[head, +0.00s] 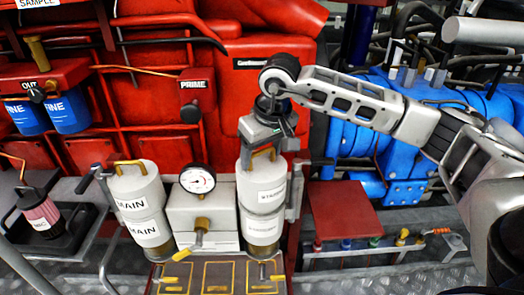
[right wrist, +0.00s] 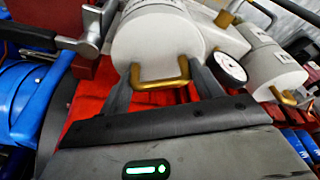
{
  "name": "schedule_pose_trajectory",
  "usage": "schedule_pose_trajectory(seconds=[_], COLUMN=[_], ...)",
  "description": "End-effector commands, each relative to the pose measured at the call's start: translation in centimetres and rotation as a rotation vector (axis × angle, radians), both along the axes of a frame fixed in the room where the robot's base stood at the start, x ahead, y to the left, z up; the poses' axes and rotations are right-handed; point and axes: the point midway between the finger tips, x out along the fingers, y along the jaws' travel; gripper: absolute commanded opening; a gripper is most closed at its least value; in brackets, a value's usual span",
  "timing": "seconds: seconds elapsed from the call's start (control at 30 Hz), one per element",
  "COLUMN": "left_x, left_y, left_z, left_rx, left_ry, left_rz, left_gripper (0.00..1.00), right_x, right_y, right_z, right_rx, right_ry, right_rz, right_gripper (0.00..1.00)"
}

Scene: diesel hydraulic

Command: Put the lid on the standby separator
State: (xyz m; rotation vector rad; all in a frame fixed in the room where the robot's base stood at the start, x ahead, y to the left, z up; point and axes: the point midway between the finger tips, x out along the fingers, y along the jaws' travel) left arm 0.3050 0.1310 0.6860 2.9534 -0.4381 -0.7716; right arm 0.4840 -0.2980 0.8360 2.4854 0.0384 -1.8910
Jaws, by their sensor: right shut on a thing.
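The standby separator (head: 261,232) is a white cylinder right of the gauge block. Its white lid (head: 262,190), with a label and a brass handle, sits in line above the body, upright. I see no clear gap at the seam, but cannot tell whether the lid is fully seated. My right gripper (head: 262,149) is above the lid, shut on its brass handle. In the right wrist view the handle (right wrist: 160,82) lies between the two fingers, and the lid (right wrist: 158,42) is beyond it. My left gripper is not in view.
The main separator (head: 150,228) with its own lid (head: 136,185) stands to the left. A pressure gauge (head: 197,179) is between the two separators. A clamp arm (head: 296,186) stands close at the standby separator's right. A red machine wall (head: 200,60) is behind.

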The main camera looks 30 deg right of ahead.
Motion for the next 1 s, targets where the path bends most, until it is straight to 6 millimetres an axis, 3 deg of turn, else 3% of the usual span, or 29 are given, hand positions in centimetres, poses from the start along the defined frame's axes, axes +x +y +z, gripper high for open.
schedule_pose_trajectory(seconds=[1.0], left_x=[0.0], left_y=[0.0], left_z=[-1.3], left_rx=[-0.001], left_ry=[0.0], left_rz=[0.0], left_gripper=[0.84], right_x=[0.0], right_y=[0.0], right_z=[-1.5], right_rx=[0.0], right_ry=[-0.002], right_rz=[0.0], right_gripper=[0.16])
